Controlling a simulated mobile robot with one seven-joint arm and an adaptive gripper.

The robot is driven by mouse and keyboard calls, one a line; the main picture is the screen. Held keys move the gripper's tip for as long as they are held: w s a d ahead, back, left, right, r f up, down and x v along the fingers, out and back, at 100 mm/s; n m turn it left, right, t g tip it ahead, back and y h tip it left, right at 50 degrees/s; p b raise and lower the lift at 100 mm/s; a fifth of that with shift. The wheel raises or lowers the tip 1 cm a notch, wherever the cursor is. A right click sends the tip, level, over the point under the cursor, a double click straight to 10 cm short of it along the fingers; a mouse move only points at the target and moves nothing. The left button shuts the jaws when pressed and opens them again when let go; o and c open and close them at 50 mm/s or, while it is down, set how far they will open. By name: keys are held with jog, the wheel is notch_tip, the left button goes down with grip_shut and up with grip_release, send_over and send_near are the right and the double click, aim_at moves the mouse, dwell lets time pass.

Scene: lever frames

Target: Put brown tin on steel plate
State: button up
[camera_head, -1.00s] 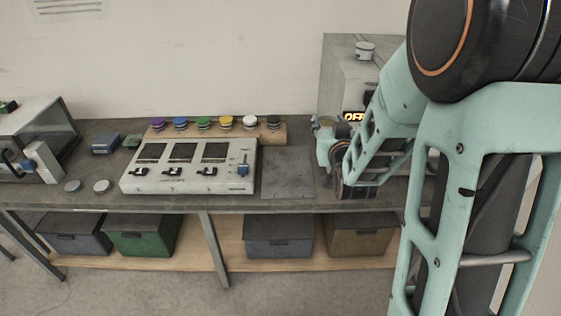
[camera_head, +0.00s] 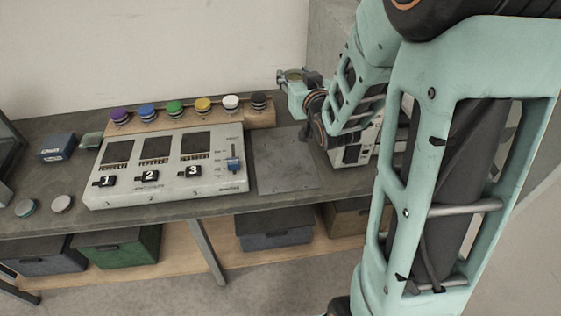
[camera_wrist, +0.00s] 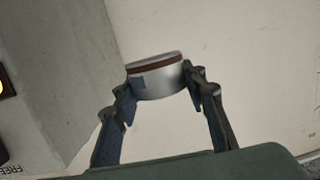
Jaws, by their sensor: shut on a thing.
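My gripper (camera_wrist: 162,90) is shut on the brown tin (camera_wrist: 156,80), a short silvery cylinder with a brown band near its top and a small blue patch on its side. The wrist view shows the tin between the fingertips, a little tilted in the picture, against a pale wall. In the head view my gripper (camera_head: 290,80) appears above and behind the steel plate (camera_head: 284,170), near the right end of the knob row; I cannot make out the tin there. The steel plate is a flat grey square on the bench, bare, right of the control panel.
The white control panel (camera_head: 165,172) with numbered switches stands left of the plate. Several coloured knobs line the wooden strip (camera_head: 190,118) behind it. A grey cabinet (camera_head: 332,38) stands at the back right. Two small round discs (camera_head: 62,204) lie at the bench's left front.

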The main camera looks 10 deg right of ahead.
jog(key=s+d+f+n+y+b, duration=0.1)
jog(key=s+f+y+b, duration=0.15)
jog(key=f+b, duration=0.5)
jog(key=s+d+f+n+g+y+b, duration=0.1)
jog(key=s+f+b, duration=0.3)
jog(key=f+b, duration=0.35)
jog(key=s+d+f+n+y+b, duration=0.1)
jog(key=s+f+n+b, duration=0.15)
jog(key=f+b, duration=0.45)
jog(key=b, duration=0.5)
send_over(285, 166)
jog(key=s, duration=0.1)
jog(key=shift+m, duration=0.45)
notch_tip(285, 166, down, 8)
jog(key=shift+d+r, duration=0.1)
jog(key=shift+d, duration=0.05)
jog(key=shift+w+f+b, duration=0.3)
jog(key=shift+f, duration=0.1)
jog(key=shift+w+f+b, duration=0.15)
jog(key=shift+f+b, duration=0.15)
jog(key=shift+f, duration=0.6)
jog(key=shift+w+f+b, duration=0.1)
jog(key=shift+f+b, duration=0.2)
jog(key=shift+f, duration=0.55)
jog(key=shift+f, duration=0.1)
